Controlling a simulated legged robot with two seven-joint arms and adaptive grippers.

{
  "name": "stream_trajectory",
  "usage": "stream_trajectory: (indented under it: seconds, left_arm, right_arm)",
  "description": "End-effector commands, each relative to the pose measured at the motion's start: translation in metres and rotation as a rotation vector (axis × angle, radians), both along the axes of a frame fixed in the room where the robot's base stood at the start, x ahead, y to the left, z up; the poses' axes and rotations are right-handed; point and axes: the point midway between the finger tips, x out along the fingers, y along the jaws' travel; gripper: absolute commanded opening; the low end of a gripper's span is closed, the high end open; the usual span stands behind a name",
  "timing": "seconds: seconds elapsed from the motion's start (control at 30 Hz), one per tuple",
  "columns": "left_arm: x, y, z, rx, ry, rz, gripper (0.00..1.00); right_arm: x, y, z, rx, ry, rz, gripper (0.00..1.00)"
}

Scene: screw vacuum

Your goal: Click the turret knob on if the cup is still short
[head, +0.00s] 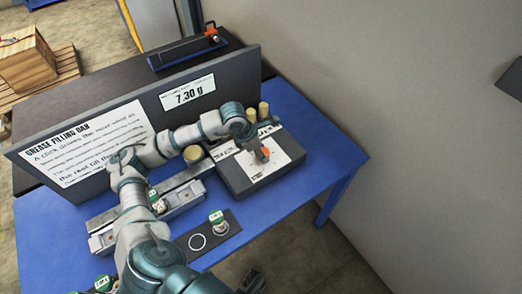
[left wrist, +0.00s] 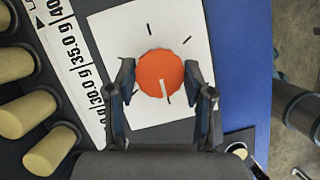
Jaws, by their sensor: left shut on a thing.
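The orange turret knob (head: 263,155) sits on a white sheet on the dark box at the right of the table. In the left wrist view the knob (left wrist: 160,77) bears a white pointer line directed downward, with black tick marks around it. My left gripper (left wrist: 160,84) is shut on the knob, one finger at each side. A small cup with a green label (head: 217,217) stands on a dark mat beside a white ring. Another green label (head: 158,206) shows at the grey fixture, partly behind my arm. The display (head: 188,93) reads 7.30 g.
Tan cylinders (left wrist: 25,115) stand beside a strip marked 30.0 g, 35.0 g and 40. A dark shape at the head view's bottom edge is unclear.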

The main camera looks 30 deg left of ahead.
Motion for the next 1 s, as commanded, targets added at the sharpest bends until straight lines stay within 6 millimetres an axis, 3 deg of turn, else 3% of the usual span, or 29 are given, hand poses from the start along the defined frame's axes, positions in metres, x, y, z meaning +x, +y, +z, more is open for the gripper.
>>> stream_trajectory:
  seconds: [0.57,0.6,0.7,1.0]
  left_arm:
    - [0.0022,0.0022,0.0024,0.003,-0.009,0.050,0.17]
    - [0.0023,0.0021,0.0024,0.003,-0.009,0.050,0.57]
    - [0.0019,0.0018,0.0022,0.002,-0.007,0.048,0.77]
    - [0.0003,0.0007,0.0022,0.002,-0.004,0.046,0.77]
  right_arm:
    - [-0.0075,-0.0002,-0.0050,-0.001,0.018,0.001,0.40]
    - [-0.0080,-0.0003,-0.0050,-0.002,0.019,0.001,0.40]
    - [-0.0092,-0.0005,-0.0048,-0.002,0.020,0.001,0.40]
    - [-0.0032,-0.0017,-0.0015,-0.004,0.005,0.004,0.40]
